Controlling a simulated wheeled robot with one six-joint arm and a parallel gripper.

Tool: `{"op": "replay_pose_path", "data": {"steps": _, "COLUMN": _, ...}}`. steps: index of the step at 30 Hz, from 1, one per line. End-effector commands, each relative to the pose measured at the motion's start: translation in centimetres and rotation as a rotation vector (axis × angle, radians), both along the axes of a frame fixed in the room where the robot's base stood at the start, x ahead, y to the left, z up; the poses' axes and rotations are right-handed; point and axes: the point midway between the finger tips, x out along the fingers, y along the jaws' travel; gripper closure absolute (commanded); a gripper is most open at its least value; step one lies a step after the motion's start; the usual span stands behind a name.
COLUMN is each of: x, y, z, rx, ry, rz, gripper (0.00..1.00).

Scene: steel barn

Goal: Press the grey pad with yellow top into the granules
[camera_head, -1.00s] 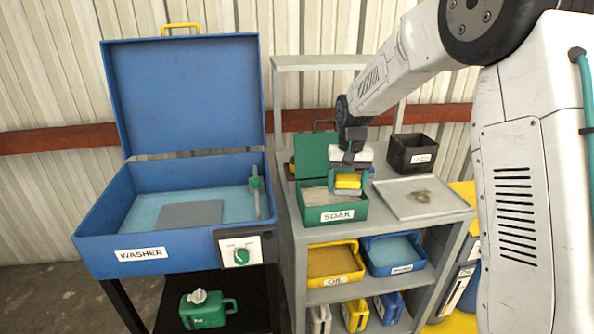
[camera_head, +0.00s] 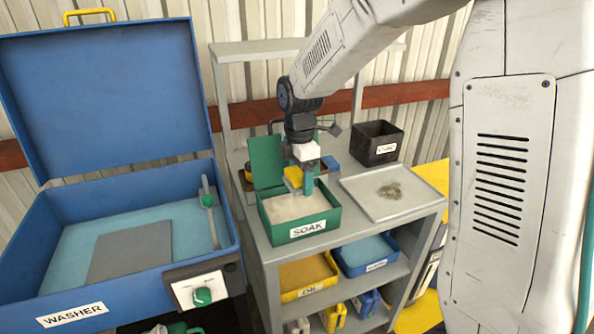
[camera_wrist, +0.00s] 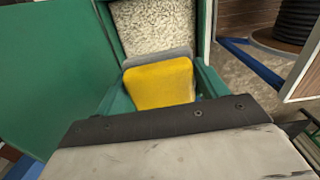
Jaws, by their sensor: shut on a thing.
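The grey pad with yellow top (camera_head: 293,177) is held between the teal fingers of my gripper (camera_head: 300,180). In the wrist view its yellow top (camera_wrist: 160,85) faces me, with a grey edge (camera_wrist: 158,57) showing beyond it. The pale granules (camera_head: 292,208) fill the open green SOAK box (camera_head: 306,229) and also show past the pad in the wrist view (camera_wrist: 155,25). The pad is at the back part of the box, near the raised green lid (camera_head: 266,160). It appears above the granules; I cannot tell whether it touches them.
A grey tray with dark bits (camera_head: 410,205) lies right of the box, with a black bin (camera_head: 377,143) behind it. The open blue washer (camera_head: 120,235) stands at the left. Yellow (camera_head: 308,275) and blue trays (camera_head: 366,255) sit on the shelf below.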

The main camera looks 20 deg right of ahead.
Motion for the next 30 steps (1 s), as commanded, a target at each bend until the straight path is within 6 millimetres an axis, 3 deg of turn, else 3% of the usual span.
{"op": "replay_pose_path", "data": {"steps": 15, "x": 0.0, "y": 0.3, "z": -4.9, "rx": 0.000, "ry": 0.001, "rz": 0.002, "gripper": 0.46}}
{"op": "replay_pose_path", "data": {"steps": 30, "x": 0.0, "y": 0.2, "z": -5.5, "rx": 0.000, "ry": 0.000, "rz": -0.001, "gripper": 0.46}}
